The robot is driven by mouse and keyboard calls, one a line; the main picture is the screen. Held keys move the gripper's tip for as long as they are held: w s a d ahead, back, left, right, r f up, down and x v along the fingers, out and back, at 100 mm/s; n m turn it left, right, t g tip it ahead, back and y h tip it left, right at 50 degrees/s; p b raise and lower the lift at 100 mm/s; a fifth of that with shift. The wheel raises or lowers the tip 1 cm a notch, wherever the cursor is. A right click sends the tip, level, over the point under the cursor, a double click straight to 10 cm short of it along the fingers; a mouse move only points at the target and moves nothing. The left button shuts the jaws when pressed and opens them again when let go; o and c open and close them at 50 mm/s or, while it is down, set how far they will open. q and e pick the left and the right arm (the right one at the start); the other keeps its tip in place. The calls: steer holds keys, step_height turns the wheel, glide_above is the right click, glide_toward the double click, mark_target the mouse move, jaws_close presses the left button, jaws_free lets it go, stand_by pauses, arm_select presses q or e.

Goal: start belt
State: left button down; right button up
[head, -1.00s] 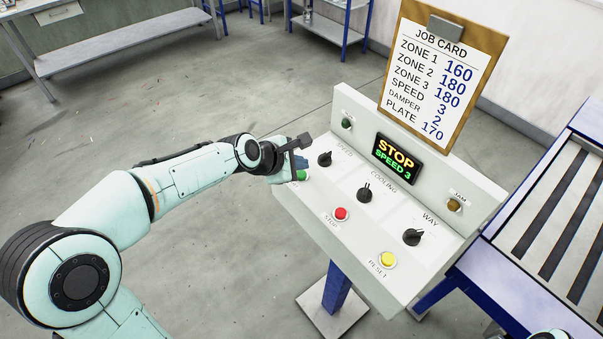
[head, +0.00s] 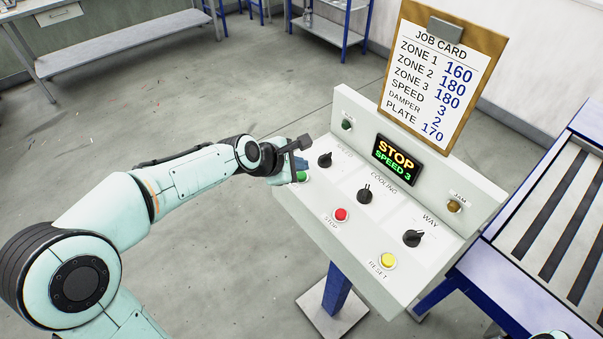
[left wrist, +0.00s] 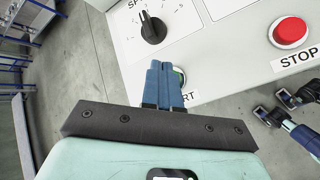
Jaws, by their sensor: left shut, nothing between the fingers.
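The green start button (head: 303,176) sits at the left end of the white control panel (head: 322,203). In the left wrist view a sliver of the start button (left wrist: 180,76) shows beside the blue fingers, above a partly hidden START label. My left gripper (head: 302,163) is shut and empty, its fingertips over the button; it also shows in the left wrist view (left wrist: 165,80). I cannot tell whether the fingertips touch the button. The display (head: 396,159) reads STOP and SPEED 3. My right gripper is not clearly in the head view.
The panel also carries a red stop button (head: 341,214), a yellow reset button (head: 388,260) and black knobs, including the speed knob (head: 324,160). A job card (head: 443,75) stands behind it.

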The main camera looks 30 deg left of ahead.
arm_select(q)
steer(key=shift+f, duration=0.15)
stand_by(0.6)
steer(key=shift+f, duration=0.3)
